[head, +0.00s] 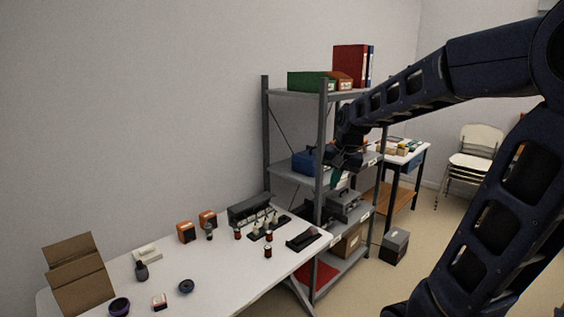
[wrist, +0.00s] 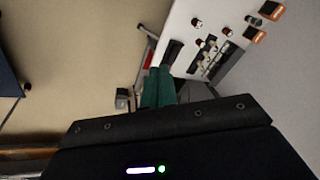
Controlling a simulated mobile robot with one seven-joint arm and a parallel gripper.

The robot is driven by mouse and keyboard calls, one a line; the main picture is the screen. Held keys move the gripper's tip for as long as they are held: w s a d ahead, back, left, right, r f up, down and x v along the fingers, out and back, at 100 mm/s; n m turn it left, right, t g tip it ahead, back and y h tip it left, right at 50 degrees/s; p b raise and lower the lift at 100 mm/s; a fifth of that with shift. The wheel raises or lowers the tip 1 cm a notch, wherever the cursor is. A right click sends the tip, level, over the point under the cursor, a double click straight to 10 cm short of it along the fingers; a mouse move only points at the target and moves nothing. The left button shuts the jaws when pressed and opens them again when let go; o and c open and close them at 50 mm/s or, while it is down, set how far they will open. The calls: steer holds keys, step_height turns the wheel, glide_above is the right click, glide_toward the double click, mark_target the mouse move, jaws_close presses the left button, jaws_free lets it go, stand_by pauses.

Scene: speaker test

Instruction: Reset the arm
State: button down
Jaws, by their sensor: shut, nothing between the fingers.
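My arm reaches in from the right of the head view, raised and bent over toward the shelf. My gripper (head: 335,181) points downward in front of the grey metal shelf unit (head: 322,130), near its middle level. In the wrist view, the two green fingers of my gripper (wrist: 158,72) lie together, shut and empty. Whether the gripper touches the shelf cannot be told.
The white table (head: 225,286) at the front left holds orange boxes (head: 186,232), small bottles, a black rack and an open cardboard box (head: 76,275). The shelf carries a blue case (head: 305,162), a green box (head: 310,81) and red binders (head: 350,65). Chairs (head: 477,155) stand behind right.

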steer(key=s+d+n+t+h, duration=0.1)
steer(key=s+d+n+t, duration=0.1)
steer(key=s+d, duration=0.9)
steer(key=s, duration=0.4)
steer(key=shift+d+r+h, duration=0.2)
steer(key=shift+d+h, duration=0.2)
